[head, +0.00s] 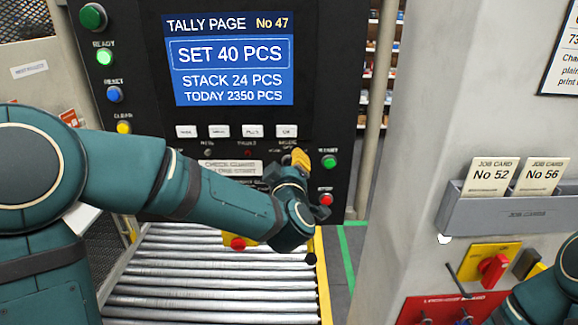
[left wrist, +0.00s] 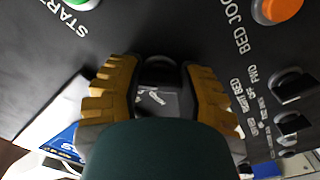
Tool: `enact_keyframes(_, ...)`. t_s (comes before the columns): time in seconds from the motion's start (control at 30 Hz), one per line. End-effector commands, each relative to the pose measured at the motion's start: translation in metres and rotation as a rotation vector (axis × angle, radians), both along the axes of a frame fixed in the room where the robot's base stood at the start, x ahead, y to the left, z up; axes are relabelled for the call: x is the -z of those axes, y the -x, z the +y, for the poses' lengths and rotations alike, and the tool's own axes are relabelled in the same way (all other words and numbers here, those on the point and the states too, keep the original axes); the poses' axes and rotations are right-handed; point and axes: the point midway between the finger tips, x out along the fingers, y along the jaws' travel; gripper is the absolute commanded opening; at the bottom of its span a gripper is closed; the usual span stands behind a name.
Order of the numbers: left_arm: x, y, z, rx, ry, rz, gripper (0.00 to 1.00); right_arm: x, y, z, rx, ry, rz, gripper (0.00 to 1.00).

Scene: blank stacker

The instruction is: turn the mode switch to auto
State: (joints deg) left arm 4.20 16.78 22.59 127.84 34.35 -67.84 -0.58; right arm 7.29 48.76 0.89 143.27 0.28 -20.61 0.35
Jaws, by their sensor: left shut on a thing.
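The black control panel (head: 340,120) of the machine stands in front of me. My left gripper (head: 300,160) is up against the panel's lower right part, below the row of white keys. In the left wrist view the yellow fingers of this gripper (left wrist: 160,85) sit on both sides of a black knob (left wrist: 158,73) and are shut on it. The knob's own label and setting are hidden, so I cannot read whether it is the mode switch. In the head view my gripper covers the knob. My right gripper is out of view.
A green start button (left wrist: 82,4) and an orange bed jog button (left wrist: 278,10) are near my left fingers. Two more black knobs (left wrist: 295,86) sit to the right. A blue screen (head: 230,60) is above, rollers (head: 210,290) below. A red switch (head: 493,268) is at right.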

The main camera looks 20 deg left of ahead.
Motion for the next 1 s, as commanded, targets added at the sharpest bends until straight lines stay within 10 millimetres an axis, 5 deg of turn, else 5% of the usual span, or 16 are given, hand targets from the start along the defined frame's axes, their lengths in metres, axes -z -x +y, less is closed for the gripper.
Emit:
enact_keyframes(0.2,-0.001,0.000,0.000,-0.001,-0.001,-0.002,0.02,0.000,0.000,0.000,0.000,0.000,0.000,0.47)
enact_keyframes(0.23,-0.001,0.000,0.000,-0.001,-0.001,-0.002,0.44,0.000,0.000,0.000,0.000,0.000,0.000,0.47)
enact_keyframes(0.3,-0.001,0.000,0.000,-0.001,0.000,-0.002,0.69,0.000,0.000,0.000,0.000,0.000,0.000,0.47)
enact_keyframes(0.33,0.000,0.000,0.000,-0.001,0.001,-0.002,0.71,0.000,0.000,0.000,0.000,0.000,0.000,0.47)
enact_keyframes(0.73,-0.001,0.007,-0.002,0.001,0.001,-0.001,0.71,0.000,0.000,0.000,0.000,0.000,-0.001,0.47)
enact_keyframes(1.0,-0.001,0.053,-0.016,0.004,-0.001,-0.003,0.71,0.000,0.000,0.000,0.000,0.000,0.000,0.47)
